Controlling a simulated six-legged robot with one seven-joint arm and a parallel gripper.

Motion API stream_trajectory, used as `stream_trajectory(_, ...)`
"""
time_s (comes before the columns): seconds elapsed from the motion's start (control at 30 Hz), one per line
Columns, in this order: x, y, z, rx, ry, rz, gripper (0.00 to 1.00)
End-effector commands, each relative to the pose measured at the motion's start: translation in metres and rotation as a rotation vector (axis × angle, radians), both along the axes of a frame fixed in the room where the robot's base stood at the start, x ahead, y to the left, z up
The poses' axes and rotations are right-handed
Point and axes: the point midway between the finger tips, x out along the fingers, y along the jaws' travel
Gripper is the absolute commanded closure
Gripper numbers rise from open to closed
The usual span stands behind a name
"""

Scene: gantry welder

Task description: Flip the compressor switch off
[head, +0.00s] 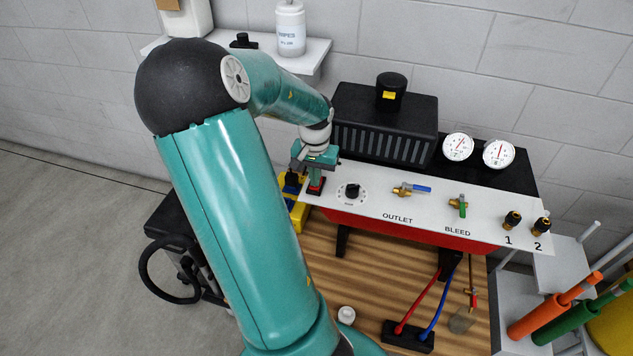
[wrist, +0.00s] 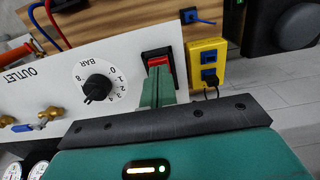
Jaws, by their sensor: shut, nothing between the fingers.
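The compressor switch is a red rocker in a black frame at the left end of the white panel (head: 376,205). In the wrist view the rocker (wrist: 162,61) shows just beyond my fingertips. My gripper (head: 316,184) is shut and empty, its teal fingers together and pointing down at the switch. In the wrist view my fingertips (wrist: 158,72) overlap the rocker's near edge. I cannot tell whether they touch it. The fingers hide part of the rocker, so which way it is tipped is unclear.
The black pressure knob (head: 352,191) sits right of the switch. The outlet valve (head: 411,189) and bleed valve (head: 460,205) are farther right. A yellow box with blue sockets (wrist: 208,64) stands close beside the panel end. A ribbed black housing (head: 385,125) rises behind.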

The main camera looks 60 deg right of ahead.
Motion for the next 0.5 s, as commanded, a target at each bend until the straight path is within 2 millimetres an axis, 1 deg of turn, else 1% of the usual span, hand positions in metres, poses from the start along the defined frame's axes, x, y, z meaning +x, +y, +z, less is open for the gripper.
stream_trajectory(0.27, 0.000, 0.000, -0.001, 0.000, 0.000, 0.000, 1.00)
stream_trajectory(0.5, 0.001, 0.000, 0.015, -0.001, -0.002, 0.002, 1.00)
